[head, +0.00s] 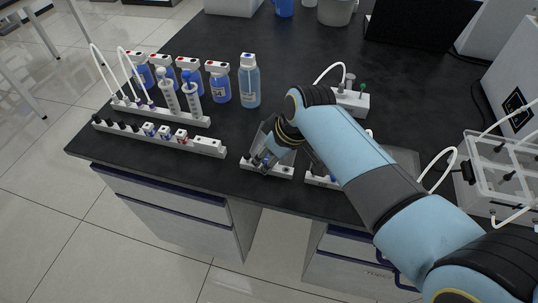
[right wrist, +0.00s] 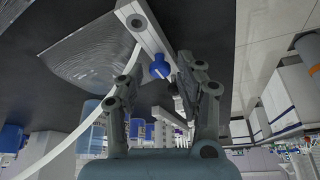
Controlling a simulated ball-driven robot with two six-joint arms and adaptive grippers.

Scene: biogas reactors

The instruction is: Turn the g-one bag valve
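A short white valve rail (head: 267,169) lies near the front edge of the black bench in the head view. In the right wrist view, a blue valve knob (right wrist: 160,67) sits by a white rail (right wrist: 150,38). A clear, crinkled bag (right wrist: 95,48) lies beside it on the left, and a white tube curves past. My right gripper (head: 263,159) is over the short rail and hides part of it. In the wrist view the right gripper (right wrist: 159,78) is open, with the blue knob between its fingers; I cannot tell whether they touch it. No g-one label is readable. My left gripper is not in view.
A longer valve rail (head: 160,138), a syringe rack (head: 160,112) and blue bottles (head: 250,82) stand to the left. A white block with knobs (head: 350,101) is behind my right arm. A clear box (head: 500,175) stands right. The bench between is mostly clear.

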